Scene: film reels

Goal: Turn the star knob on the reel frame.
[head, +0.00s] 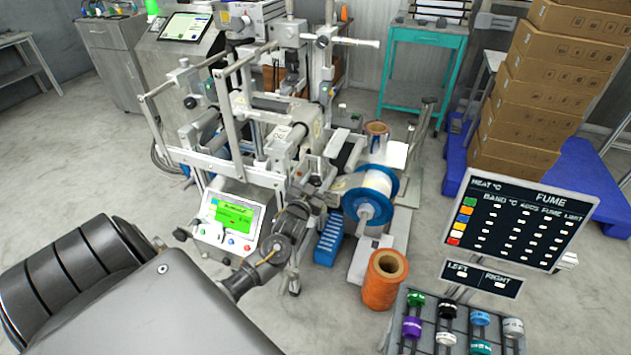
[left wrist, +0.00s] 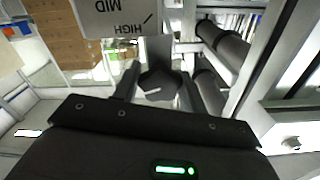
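The star knob (left wrist: 160,85) is dark and many-sided with a pale pointer line. It shows in the left wrist view below a grey plate (left wrist: 118,15) that reads HIGH and MID upside down. The two fingers of my left gripper (left wrist: 157,88) stand apart on either side of the knob. Whether they press on it I cannot tell. In the head view my left gripper (head: 297,213) is at the front of the reel frame (head: 228,108), and I cannot make out the knob there. My right gripper is in neither view.
A green-screened control box (head: 230,215) stands left of my gripper. A blue-rimmed reel (head: 383,188) and an orange spool (head: 385,280) stand to its right. A dark FUME panel (head: 520,222) and a rack of coloured caps (head: 425,350) are at the lower right.

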